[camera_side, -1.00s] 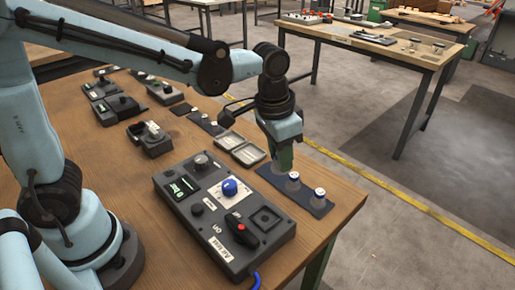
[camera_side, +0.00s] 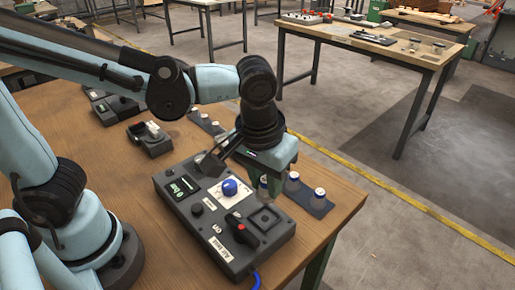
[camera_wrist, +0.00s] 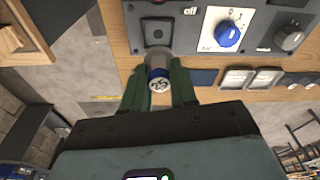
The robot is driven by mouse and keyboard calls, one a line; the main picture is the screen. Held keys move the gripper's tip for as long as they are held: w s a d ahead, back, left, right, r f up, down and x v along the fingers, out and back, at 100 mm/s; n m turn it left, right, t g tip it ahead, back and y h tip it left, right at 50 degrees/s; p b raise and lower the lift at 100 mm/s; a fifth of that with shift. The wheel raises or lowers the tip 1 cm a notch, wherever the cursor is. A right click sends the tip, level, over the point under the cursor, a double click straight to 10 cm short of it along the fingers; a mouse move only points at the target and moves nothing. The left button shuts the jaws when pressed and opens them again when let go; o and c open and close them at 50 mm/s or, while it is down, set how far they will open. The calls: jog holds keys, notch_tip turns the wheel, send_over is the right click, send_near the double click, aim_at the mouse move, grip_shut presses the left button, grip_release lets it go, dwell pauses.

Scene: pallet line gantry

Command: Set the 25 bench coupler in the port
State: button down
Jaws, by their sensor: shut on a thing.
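My gripper (camera_side: 268,190) is shut on a pale coupler marked 25 (camera_wrist: 160,80). It holds the coupler close to the control box (camera_side: 183,207), near the box's right end. The port looks like a square recess with a dark centre (camera_side: 264,219) on the box top; in the wrist view the port (camera_wrist: 157,32) lies just beyond the held coupler. The coupler is apart from the port in the picture. Its lower end is partly hidden in both views.
Two other white-topped couplers (camera_side: 293,177) stand on a dark mat (camera_side: 306,200) right of the gripper.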

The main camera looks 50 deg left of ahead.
jog(key=shift+f, duration=2.75)
jog(key=shift+f, duration=0.55)
jog(key=c, duration=0.8)
grip_release()
jog(key=shift+o, duration=0.2)
jog(key=o, duration=0.4)
jog(key=shift+r, duration=0.1)
jog(key=shift+r, duration=3.4)
